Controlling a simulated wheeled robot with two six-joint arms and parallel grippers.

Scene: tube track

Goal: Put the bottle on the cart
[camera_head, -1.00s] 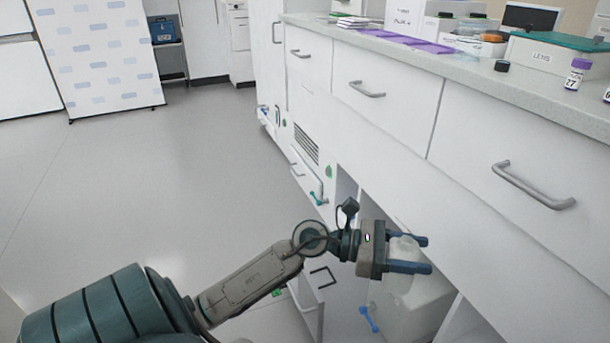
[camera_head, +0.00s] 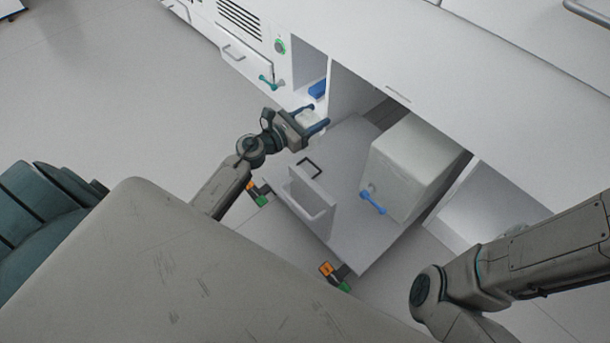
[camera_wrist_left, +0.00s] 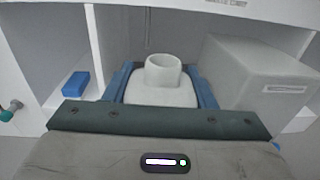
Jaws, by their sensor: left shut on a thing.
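My left gripper (camera_head: 314,117) is shut on a white bottle (camera_head: 307,119). In the left wrist view the bottle (camera_wrist_left: 160,88) is upright between the two blue fingers (camera_wrist_left: 205,92), with its round neck facing up. The cart (camera_head: 360,237) is a grey flat platform with a raised handle (camera_head: 318,201) and coloured wheels, partly under the open counter. In the head view the bottle shows just beyond the cart's upper left edge; its height above the cart is hard to tell. My right arm enters at the right; its gripper is out of view.
A large white container (camera_head: 412,163) with a blue tap (camera_head: 373,203) sits on the cart's right part. Counter panels and a blue item (camera_head: 318,89) in an open bay are close behind the bottle.

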